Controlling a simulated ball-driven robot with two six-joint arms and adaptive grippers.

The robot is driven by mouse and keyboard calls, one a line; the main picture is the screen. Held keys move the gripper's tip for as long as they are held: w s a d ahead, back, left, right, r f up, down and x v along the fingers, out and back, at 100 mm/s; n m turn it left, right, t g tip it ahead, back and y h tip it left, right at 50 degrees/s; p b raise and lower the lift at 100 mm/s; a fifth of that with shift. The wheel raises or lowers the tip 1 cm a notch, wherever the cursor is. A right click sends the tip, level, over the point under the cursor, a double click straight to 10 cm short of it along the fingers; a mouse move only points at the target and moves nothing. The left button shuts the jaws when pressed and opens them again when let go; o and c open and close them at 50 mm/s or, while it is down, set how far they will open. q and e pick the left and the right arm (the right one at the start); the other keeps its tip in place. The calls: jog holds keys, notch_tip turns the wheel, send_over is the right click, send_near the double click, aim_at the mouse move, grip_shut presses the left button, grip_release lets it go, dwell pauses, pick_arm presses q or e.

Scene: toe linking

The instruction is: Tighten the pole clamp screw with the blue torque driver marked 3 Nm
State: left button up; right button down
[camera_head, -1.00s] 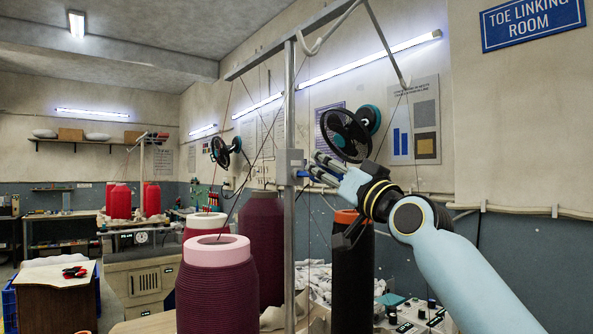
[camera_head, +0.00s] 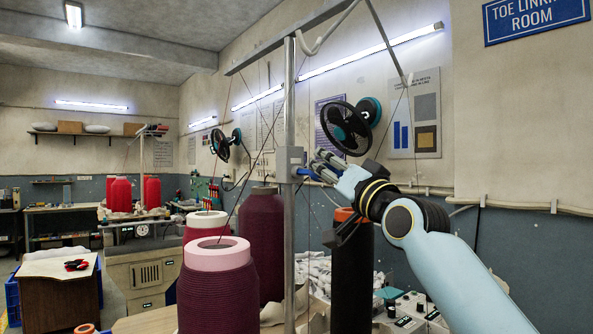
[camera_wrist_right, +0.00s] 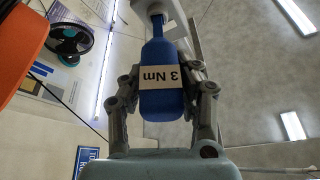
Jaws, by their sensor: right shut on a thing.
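The blue torque driver (camera_wrist_right: 162,100) is in the right wrist view, with a pale label reading 3 Nm, upside down in that picture. My right gripper (camera_wrist_right: 164,88) is shut on its handle, one finger on each side. In the head view my right gripper (camera_head: 326,167) is at the grey pole clamp (camera_head: 290,164) on the upright metal pole (camera_head: 289,95). A bit of the blue driver (camera_head: 309,174) shows between gripper and clamp, pointing left at it. The driver's tip and the clamp screw are hidden, so contact cannot be told. My left gripper is out of view.
Large maroon yarn cones (camera_head: 219,290) stand left of the pole. A black cone (camera_head: 352,275) with an orange top stands just below my right gripper. Thin yarns run down from the overhead bar (camera_head: 290,38). A black fan (camera_head: 347,128) is on the wall behind.

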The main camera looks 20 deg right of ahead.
jog(key=shift+m, duration=0.4)
jog(key=shift+d+f+m+h, duration=0.1)
jog(key=shift+m+h, duration=0.5)
jog(key=shift+m, duration=0.4)
jog(key=shift+n, duration=0.3)
jog(key=shift+s, duration=0.15)
jog(key=shift+s+d, duration=0.25)
jog(key=shift+s, duration=0.4)
jog(key=shift+s+d, duration=0.25)
jog(key=shift+s, duration=0.35)
jog(key=s, duration=0.2)
jog(key=s+d, duration=0.1)
jog(key=shift+s+d, duration=0.1)
jog(key=shift+s, duration=0.25)
